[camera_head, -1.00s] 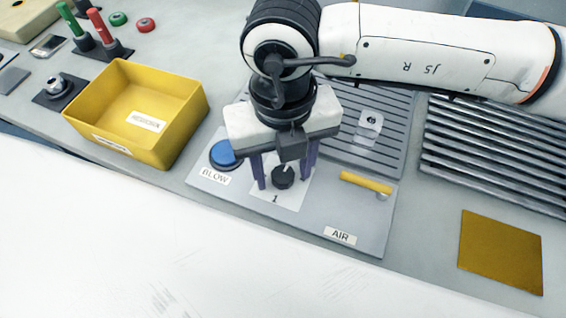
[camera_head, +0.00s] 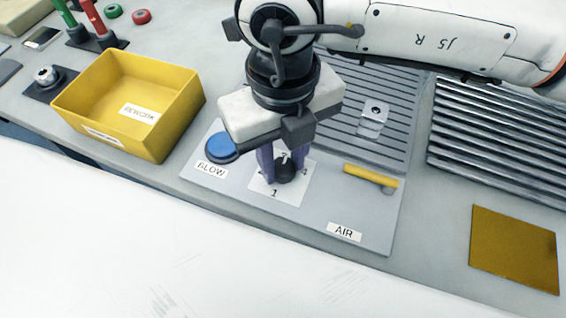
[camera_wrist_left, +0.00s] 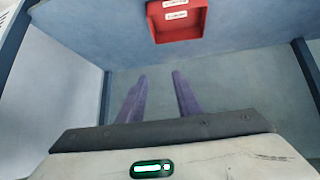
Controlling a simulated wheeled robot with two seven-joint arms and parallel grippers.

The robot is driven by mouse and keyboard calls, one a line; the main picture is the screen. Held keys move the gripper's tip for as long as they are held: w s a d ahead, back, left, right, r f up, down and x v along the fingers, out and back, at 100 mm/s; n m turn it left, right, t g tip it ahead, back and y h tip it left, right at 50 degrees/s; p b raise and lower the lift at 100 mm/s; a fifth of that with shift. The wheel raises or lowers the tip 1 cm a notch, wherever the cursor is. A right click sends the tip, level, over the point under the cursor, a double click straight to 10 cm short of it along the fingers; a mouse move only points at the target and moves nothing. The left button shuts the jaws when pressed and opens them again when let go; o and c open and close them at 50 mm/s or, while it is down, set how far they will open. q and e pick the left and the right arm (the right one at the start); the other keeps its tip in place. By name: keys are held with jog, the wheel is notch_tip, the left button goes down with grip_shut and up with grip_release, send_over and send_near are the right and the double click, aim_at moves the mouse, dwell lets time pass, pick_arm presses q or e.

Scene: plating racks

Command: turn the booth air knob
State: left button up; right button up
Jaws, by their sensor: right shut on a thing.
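The black air knob (camera_head: 286,174) stands on a white numbered dial card (camera_head: 291,197) on a grey control panel (camera_head: 270,216). My right gripper (camera_head: 282,168) points down over it, its purple fingers shut on the knob and partly hiding it and the card. The number 1 shows at the card's near edge. The AIR label (camera_head: 344,232) is on the panel, to the right of the card. My left gripper (camera_wrist_left: 159,77) shows in the left wrist view, with its purple fingers apart and nothing between them.
A blue button (camera_head: 221,147) with a BLOW label is left of the knob; a yellow handle (camera_head: 370,176) is right. A yellow bin (camera_head: 80,128) stands left. Ribbed racks (camera_head: 495,145) lie behind, right. The left wrist view shows a red bin (camera_wrist_left: 178,28).

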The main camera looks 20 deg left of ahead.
jog(key=n+b, duration=0.2)
jog(key=b, duration=0.1)
jog(key=shift+f+n, duration=0.25)
jog(key=shift+n, duration=0.15)
jog(key=n+b, duration=0.2)
jog(key=shift+r+n, duration=0.1)
jog(key=shift+n, duration=0.2)
jog(key=n+b, duration=0.2)
jog(key=n, duration=0.1)
jog(key=shift+n, duration=0.3)
jog(key=n+b, duration=0.2)
jog(key=n, duration=0.3)
jog(key=shift+r, duration=0.15)
pick_arm(q)
notch_tip(320, 180, down, 7)
jog(key=d+b, duration=0.1)
jog(key=shift+w+d+h, duration=0.2)
jog(key=shift+w+h, duration=0.1)
jog(key=shift+w, duration=0.05)
pick_arm(e)
jog(key=n, duration=0.6)
jog(key=shift+r, duration=0.1)
jog(key=o, duration=1)
jog(key=shift+o, duration=0.2)
